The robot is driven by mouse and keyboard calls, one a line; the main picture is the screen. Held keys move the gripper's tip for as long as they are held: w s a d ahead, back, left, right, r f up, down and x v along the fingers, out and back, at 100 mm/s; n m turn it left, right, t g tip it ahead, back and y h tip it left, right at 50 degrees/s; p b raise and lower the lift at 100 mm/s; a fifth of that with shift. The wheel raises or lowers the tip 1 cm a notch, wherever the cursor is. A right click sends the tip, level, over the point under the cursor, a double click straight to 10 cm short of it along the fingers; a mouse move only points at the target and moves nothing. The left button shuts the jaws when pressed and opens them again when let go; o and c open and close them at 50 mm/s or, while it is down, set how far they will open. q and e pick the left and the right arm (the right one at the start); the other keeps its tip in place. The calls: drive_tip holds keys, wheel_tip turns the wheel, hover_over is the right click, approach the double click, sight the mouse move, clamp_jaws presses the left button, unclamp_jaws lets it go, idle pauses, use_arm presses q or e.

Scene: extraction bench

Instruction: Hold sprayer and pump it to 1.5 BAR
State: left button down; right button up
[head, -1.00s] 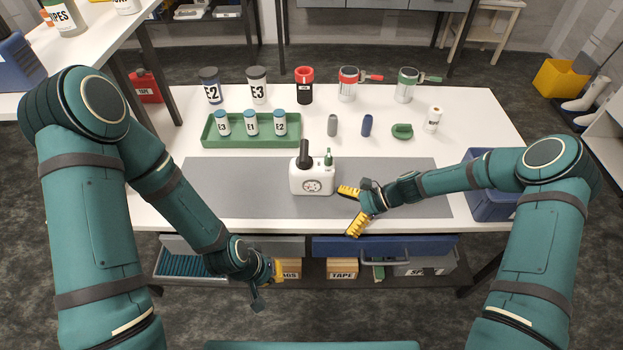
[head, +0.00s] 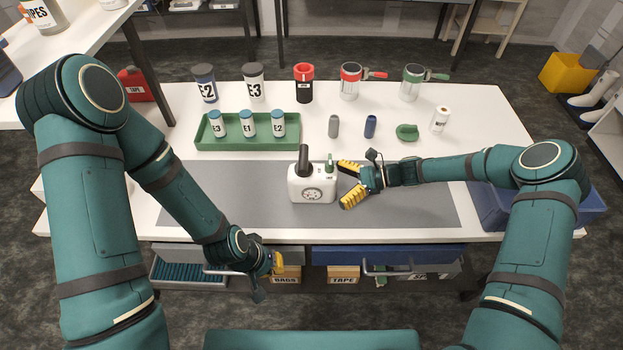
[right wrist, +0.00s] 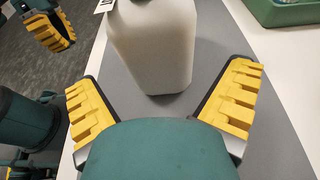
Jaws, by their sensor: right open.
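The sprayer (head: 299,188) stands upright on the grey mat. It has a white body, a round gauge (head: 312,194) on its front, a tall black handle (head: 303,158) and a green nozzle part (head: 329,163) on top. The gauge reading is too small to tell. My right gripper (head: 346,183) is open just right of the sprayer, with its yellow fingers pointing at it. In the right wrist view the white sprayer body (right wrist: 155,50) lies ahead between the spread fingers (right wrist: 160,90), not clasped. My left gripper (head: 274,263) hangs low before the bench's front edge; its opening is unclear.
A green tray (head: 203,138) with several small bottles stands behind left. Labelled jars, a red cup (head: 304,82) and other small items line the back. A blue bin (head: 583,208) is at the right. Drawers (head: 385,256) are below the front edge. The mat around the sprayer is clear.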

sight(317, 188)
drive_tip(key=shift+b+x, duration=0.6)
drive_tip(key=shift+x, duration=2.7)
drive_tip(key=c, duration=0.8)
drive_tip(key=shift+c, duration=0.3)
